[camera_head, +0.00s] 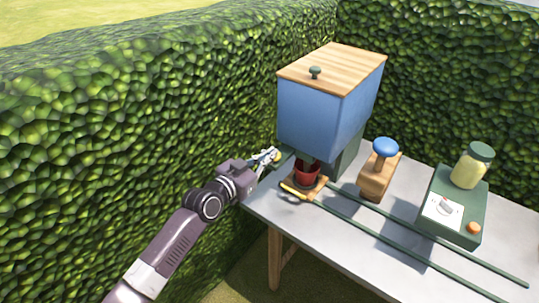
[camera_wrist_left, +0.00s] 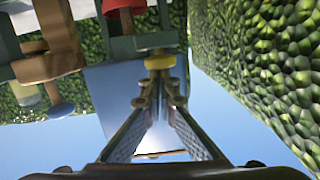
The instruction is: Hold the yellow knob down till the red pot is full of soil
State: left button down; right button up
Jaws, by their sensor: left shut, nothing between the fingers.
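The yellow knob (camera_head: 278,156) sticks out at the left of the blue soil hopper (camera_head: 312,112). It also shows in the left wrist view (camera_wrist_left: 160,62), just beyond my fingertips. My left gripper (camera_head: 270,157) is shut and empty, with its tips right at the knob; I cannot tell whether they press on it. The red pot (camera_head: 307,174) stands under the hopper on a small wooden carrier (camera_head: 314,190). Part of the pot also shows in the left wrist view (camera_wrist_left: 122,4). The soil level inside it is too small to tell. My right gripper is not in view.
Two green rails (camera_head: 395,250) run along the grey table (camera_head: 290,222). A wooden block with a blue knob (camera_head: 385,147) and a green box (camera_head: 452,222) bearing a jar (camera_head: 472,168) stand to the right. A hedge (camera_head: 120,150) rises close on the left and behind.

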pick_arm(q)
jog(key=shift+f, duration=0.55)
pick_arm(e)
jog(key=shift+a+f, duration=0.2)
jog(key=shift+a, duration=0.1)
